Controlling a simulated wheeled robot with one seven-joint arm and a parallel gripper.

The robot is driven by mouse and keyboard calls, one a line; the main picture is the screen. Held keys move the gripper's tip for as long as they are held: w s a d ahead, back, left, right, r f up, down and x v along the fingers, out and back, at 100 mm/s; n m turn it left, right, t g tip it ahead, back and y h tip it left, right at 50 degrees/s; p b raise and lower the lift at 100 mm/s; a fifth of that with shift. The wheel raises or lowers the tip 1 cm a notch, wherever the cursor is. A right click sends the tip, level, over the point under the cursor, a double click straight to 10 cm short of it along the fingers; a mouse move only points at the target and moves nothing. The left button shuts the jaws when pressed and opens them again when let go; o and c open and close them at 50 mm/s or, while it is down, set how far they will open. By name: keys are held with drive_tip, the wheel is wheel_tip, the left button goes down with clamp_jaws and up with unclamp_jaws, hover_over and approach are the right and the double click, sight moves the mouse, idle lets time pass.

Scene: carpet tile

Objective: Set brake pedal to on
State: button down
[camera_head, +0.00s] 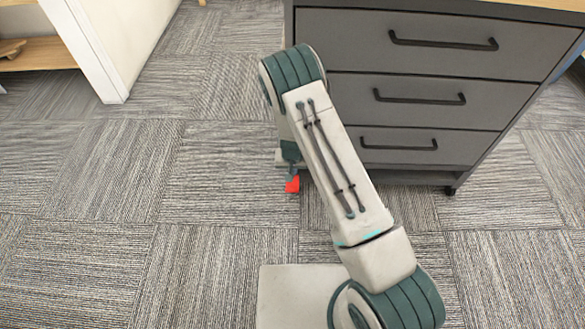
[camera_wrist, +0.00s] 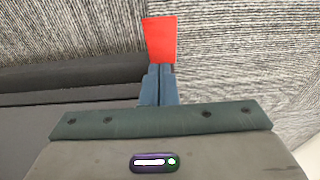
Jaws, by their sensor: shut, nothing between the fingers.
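A small flat red piece, which looks like the brake pedal (camera_head: 292,185), shows low by the front left bottom corner of the drawer cabinet. In the wrist view the red pedal (camera_wrist: 160,40) lies straight beyond the fingertips. My gripper (camera_wrist: 160,69) is shut and holds nothing. Its tips overlap the near edge of the pedal in the picture; I cannot tell whether they touch it. In the head view my gripper (camera_head: 291,168) is mostly hidden by my arm and points down just above the pedal. The caster at that corner is hidden.
The grey cabinet (camera_head: 420,60) has three drawers with black handles and stands behind my arm. A caster (camera_head: 450,191) shows at its right corner. A white shelf unit (camera_head: 105,40) stands at the upper left. The carpet between is clear.

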sight(293, 187)
drive_tip(key=f, duration=0.2)
drive_tip(key=f+b, duration=0.1)
drive_tip(key=f, duration=0.1)
drive_tip(key=f+b, duration=0.1)
drive_tip(key=f, duration=0.1)
drive_tip(key=shift+s, duration=0.25)
drive_tip(key=shift+s+f, duration=0.15)
drive_tip(key=shift+f, duration=0.25)
